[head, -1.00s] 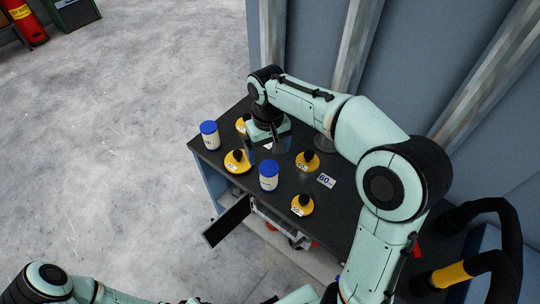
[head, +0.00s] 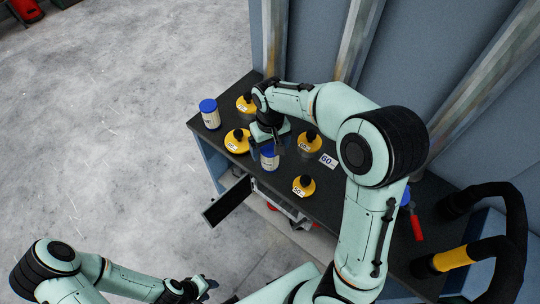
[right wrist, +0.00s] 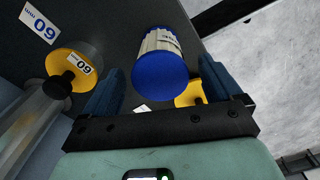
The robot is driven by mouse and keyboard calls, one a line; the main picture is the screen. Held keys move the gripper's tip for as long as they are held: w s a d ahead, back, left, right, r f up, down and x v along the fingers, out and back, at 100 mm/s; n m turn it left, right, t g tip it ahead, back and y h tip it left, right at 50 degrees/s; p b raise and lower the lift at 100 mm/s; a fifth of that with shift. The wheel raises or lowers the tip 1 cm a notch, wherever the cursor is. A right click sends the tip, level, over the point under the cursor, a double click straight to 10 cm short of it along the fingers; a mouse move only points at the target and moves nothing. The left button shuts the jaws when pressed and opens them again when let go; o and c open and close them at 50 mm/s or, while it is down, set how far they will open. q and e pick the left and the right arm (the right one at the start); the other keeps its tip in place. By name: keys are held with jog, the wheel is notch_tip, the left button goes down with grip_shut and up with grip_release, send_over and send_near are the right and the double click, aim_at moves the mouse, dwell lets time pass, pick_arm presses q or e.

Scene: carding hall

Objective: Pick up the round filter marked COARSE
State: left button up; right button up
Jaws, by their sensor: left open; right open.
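No COARSE marking is legible. Two white cylinders with blue lids stand on the dark bench: one at the far left corner (head: 210,116), one (head: 269,160) under my right gripper (head: 270,146). In the right wrist view, the right gripper (right wrist: 160,88) is open, with the near cylinder's blue lid (right wrist: 160,75) between or just beyond its fingers; I cannot tell whether they touch. Print on that cylinder's side is too small to read. My left gripper (head: 203,287) is at the bottom of the head view, away from the bench, and open.
Several yellow discs with black knobs lie around: left (head: 238,140), back (head: 246,103), right (head: 309,141), front (head: 304,186). A card reading 60 (head: 328,160) lies on the bench (head: 345,183). A drawer or door stands open (head: 228,201) at the front. A red-handled tool (head: 416,226) is right.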

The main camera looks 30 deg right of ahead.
jog(key=shift+f, duration=1.55)
jog(key=c, duration=1.2)
jog(key=shift+o, duration=0.2)
jog(key=shift+r, duration=0.15)
